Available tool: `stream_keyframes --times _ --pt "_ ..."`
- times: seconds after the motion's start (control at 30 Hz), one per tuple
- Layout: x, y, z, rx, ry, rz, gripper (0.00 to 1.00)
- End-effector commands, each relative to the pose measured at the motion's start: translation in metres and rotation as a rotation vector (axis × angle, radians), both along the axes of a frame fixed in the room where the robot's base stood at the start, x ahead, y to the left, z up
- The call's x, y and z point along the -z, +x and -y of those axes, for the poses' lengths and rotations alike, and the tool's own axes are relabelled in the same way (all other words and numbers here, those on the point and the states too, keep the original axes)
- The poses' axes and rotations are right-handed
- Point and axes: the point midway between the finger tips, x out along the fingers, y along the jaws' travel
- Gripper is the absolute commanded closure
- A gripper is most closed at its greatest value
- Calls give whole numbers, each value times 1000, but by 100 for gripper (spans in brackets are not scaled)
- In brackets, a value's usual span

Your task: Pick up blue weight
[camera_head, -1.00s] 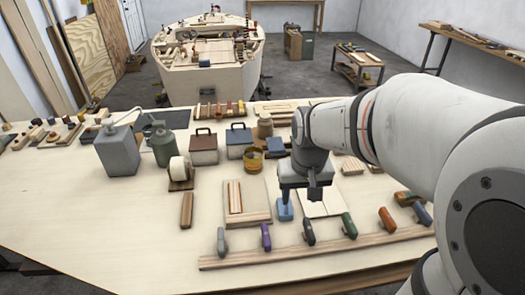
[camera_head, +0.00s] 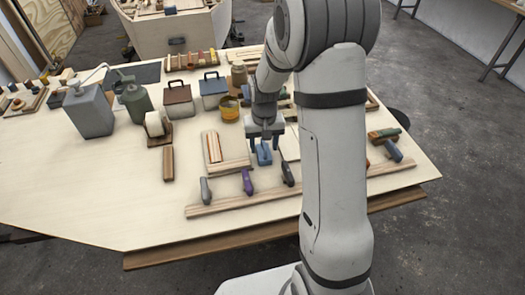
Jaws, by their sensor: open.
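The blue weight (camera_head: 264,154) is a small blue block standing on the pale workbench, beside a wooden board with reddish strips. My gripper (camera_head: 265,143) points down directly over it, with the fingers at its upper part. The jaws are open, with one finger toward each side of the weight. Whether either finger touches it, I cannot tell.
A wooden strip (camera_head: 228,201) with several coloured clamp-like tools lies in front. The striped board (camera_head: 221,151) is close on the left. A yellow-brown jar (camera_head: 229,109) and a blue box (camera_head: 212,92) stand behind. The front left of the workbench (camera_head: 95,190) is clear.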

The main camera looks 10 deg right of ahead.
Motion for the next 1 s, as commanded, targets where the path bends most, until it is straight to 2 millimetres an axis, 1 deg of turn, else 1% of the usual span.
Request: stream_keyframes --times 0.1,0.2,0.47,1.0 --pt "15 0 -1 0 0 -3 49" --pt "23 0 -1 -1 0 -2 49" --pt "25 0 -1 -1 0 1 50" --pt "25 0 -1 -2 0 1 94"
